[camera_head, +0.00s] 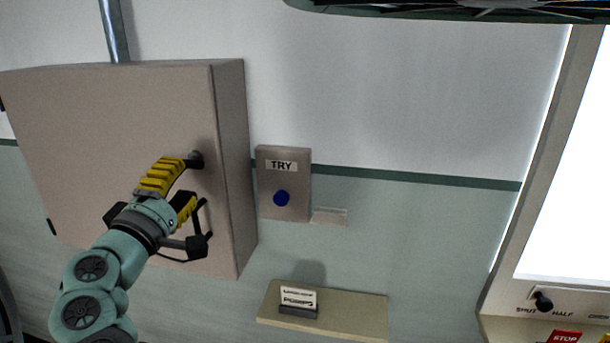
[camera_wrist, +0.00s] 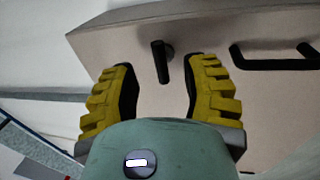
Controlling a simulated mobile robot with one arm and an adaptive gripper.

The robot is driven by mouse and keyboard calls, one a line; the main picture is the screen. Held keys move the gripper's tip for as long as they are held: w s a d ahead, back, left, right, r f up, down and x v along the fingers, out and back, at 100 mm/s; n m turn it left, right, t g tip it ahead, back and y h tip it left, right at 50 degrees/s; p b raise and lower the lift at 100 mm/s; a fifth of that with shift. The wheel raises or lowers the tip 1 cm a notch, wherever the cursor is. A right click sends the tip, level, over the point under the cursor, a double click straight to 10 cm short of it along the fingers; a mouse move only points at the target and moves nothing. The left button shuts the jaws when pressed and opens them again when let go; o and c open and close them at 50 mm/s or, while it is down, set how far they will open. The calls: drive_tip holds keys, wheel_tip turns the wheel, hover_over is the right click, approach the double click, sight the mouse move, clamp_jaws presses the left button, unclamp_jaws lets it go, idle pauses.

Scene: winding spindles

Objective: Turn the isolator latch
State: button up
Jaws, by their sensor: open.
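The isolator latch is a short black lever (camera_wrist: 160,62) on the front of a grey-beige cabinet (camera_head: 110,130). In the wrist view it lies between the two yellow fingers, with a visible gap on both sides. In the head view a dark part of the latch (camera_head: 197,159) shows at the tip of the upper finger, and the rest is hidden behind my gripper. My gripper (camera_head: 185,182) is open and empty in front of the cabinet door. I cannot tell exactly how far its tips are from the door.
A black bar handle (camera_wrist: 275,60) sits on the cabinet to the right in the wrist view. Right of the cabinet are a TRY box (camera_head: 284,185) with a blue button and a shelf (camera_head: 350,312) with a small sign (camera_head: 298,299).

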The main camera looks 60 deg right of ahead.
drive_tip(key=shift+a+f, duration=0.1)
drive_tip(key=shift+a, duration=0.55)
drive_tip(key=shift+s+a+f, duration=0.1)
drive_tip(key=shift+s+a, duration=0.25)
drive_tip(key=shift+s, duration=0.05)
